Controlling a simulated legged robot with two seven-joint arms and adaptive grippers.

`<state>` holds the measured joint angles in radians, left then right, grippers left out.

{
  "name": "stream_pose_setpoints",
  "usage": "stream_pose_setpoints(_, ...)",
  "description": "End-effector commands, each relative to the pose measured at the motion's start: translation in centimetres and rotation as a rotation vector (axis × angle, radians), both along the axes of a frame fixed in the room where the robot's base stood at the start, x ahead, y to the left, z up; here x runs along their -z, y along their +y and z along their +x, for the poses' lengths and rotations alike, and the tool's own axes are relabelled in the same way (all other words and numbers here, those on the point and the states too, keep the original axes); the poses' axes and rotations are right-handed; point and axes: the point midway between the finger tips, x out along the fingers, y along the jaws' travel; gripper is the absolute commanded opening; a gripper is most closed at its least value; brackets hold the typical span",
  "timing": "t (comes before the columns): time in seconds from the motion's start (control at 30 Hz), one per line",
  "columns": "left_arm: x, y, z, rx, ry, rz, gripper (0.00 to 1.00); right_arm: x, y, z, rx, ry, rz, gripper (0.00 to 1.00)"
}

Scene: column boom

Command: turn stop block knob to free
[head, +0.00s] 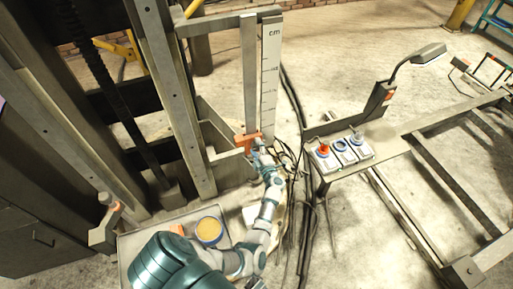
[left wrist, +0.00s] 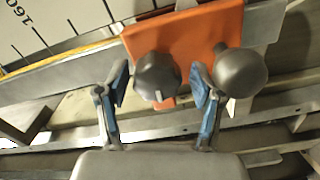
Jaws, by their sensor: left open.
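The orange stop block (head: 246,139) sits on the upright rail beside the cm scale (head: 269,85). In the left wrist view the stop block (left wrist: 190,38) fills the top middle and carries a dark grey lobed knob (left wrist: 155,74) and a round grey ball handle (left wrist: 240,72). My left gripper (head: 258,146) is at the block. In the left wrist view its blue-padded fingers (left wrist: 161,86) are open, one on each side of the lobed knob. The right finger is close to the knob; contact cannot be told. The ball handle is outside the fingers, to the right.
A control box (head: 340,152) with red and blue knobs stands on a bench right of the arm. A tray (head: 133,246) holds a round yellow-topped tin (head: 209,231). Dark cables hang behind the gripper. Steel posts stand left of the block.

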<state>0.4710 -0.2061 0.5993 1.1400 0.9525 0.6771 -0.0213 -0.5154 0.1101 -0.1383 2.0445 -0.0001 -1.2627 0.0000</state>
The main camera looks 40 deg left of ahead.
Motion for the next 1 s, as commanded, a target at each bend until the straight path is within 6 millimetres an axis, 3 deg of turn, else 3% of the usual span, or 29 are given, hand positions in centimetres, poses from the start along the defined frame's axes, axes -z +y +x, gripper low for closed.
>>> stream_pose_setpoints(0.2, 0.1, -0.7, -0.3, 0.002, 0.001, -0.001, 0.70, -0.2, 0.0, 0.2, -0.002, -0.008, 0.000, 0.40)
stream_pose_setpoints(0.6, 0.3, -6.2, -3.2, 0.000, 0.002, -0.002, 0.70, -0.1, 0.0, 0.0, -0.001, -0.004, 0.001, 0.40)
stream_pose_setpoints(1.0, 0.1, -6.7, -3.4, -0.001, 0.001, 0.001, 0.70, 0.0, 0.0, 0.0, 0.000, -0.001, 0.000, 0.40)
